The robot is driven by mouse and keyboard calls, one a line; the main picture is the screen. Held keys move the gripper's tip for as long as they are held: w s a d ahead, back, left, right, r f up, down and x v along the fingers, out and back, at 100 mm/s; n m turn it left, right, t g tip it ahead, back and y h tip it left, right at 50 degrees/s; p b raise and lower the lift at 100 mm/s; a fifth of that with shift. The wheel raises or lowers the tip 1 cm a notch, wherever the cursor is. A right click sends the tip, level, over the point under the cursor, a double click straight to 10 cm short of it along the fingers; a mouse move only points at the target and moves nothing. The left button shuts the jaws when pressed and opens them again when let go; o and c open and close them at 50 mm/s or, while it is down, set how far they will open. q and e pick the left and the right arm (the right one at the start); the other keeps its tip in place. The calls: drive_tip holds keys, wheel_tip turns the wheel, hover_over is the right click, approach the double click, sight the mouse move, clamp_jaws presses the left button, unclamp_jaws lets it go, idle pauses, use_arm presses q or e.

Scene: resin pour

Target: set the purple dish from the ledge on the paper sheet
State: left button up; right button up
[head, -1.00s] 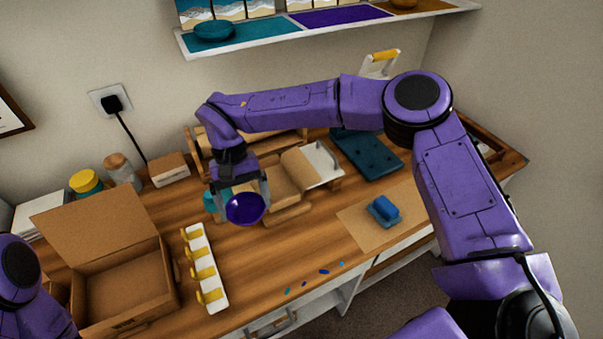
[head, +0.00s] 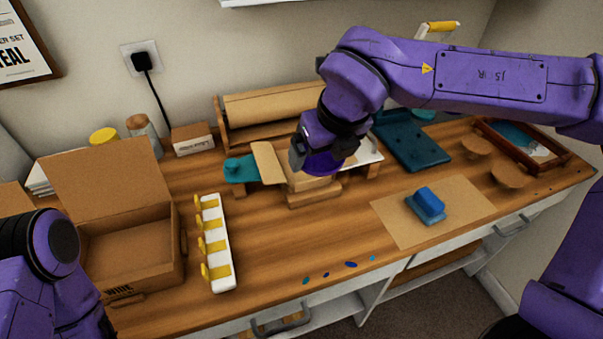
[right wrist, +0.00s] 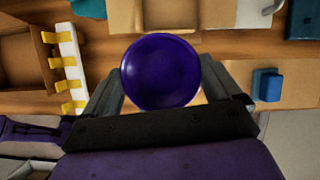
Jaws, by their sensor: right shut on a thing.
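The purple dish (head: 323,164) is held by my right gripper (head: 318,152) above the middle of the counter, in front of the brown roll stand. In the right wrist view the dish (right wrist: 160,71) is round and sits between the two fingers, its open face towards the camera. The gripper is shut on it. The tan paper sheet (head: 465,198) lies flat on the counter to the right of the dish, with a blue block-like object (head: 428,203) on it. The sheet also shows at the right of the right wrist view (right wrist: 300,88). My left gripper is out of view; only its arm shows.
A white rack with yellow clips (head: 218,255) and an open cardboard box (head: 172,245) stand at the left. A dark teal board (head: 410,140) lies behind the sheet. Cork discs and a framed tray (head: 555,162) are at the right. The sheet's right part is bare.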

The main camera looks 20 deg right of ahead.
drive_tip(key=shift+m, duration=0.6)
drive_tip(key=w+f, duration=0.3)
drive_tip(key=w, duration=0.1)
drive_tip(key=w+f+p, duration=0.1)
drive_tip(key=w+f, duration=0.2)
drive_tip(key=w, duration=0.2)
drive_tip(key=w+d+f+p, duration=0.1)
drive_tip(key=w+f, duration=0.2)
drive_tip(key=w, duration=0.1)
drive_tip(key=shift+w+f, duration=0.25)
drive_tip(key=shift+f, duration=0.05)
wheel_tip(320, 180, down, 3)
drive_tip(key=shift+w, duration=0.1)
drive_tip(key=shift+f, duration=0.2)
drive_tip(key=shift+f, duration=0.1)
